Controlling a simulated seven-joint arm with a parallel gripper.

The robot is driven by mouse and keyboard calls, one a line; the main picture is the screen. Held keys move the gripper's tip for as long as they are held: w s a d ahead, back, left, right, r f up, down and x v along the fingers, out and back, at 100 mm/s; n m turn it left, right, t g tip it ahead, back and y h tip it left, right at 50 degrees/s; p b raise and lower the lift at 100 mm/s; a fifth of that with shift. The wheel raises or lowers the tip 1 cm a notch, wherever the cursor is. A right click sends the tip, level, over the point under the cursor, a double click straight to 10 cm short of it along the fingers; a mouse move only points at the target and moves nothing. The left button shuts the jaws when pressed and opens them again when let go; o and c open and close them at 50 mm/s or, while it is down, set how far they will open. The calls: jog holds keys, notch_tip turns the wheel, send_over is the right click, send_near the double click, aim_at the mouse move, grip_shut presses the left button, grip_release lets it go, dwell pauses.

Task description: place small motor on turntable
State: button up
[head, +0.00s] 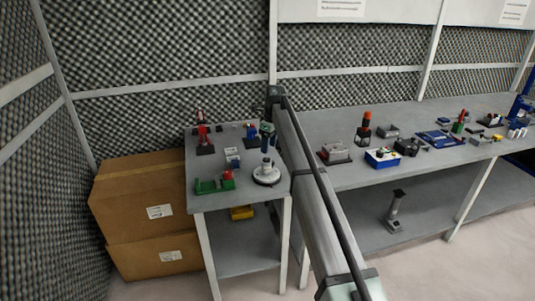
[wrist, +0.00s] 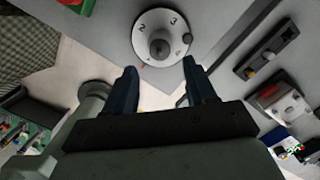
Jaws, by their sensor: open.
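The turntable (head: 267,175) is a round pale disc near the right front of the small grey table. In the wrist view the turntable (wrist: 148,22) shows printed numbers around its face. A grey rounded piece (wrist: 159,47) stands at its middle; I cannot tell whether this is the small motor or a hub. My gripper (wrist: 161,78) is open, its two dark blue fingers apart with nothing held between them. The turntable lies just beyond the fingertips in the wrist view. In the head view my gripper (head: 267,143) is small and sits above the turntable.
Cardboard boxes (head: 135,205) stand at left. A long bench (head: 365,175) with several devices is at right. My arm crosses between them.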

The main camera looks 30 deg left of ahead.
jog(key=shift+d+r, duration=0.1)
jog(key=shift+r, duration=0.85)
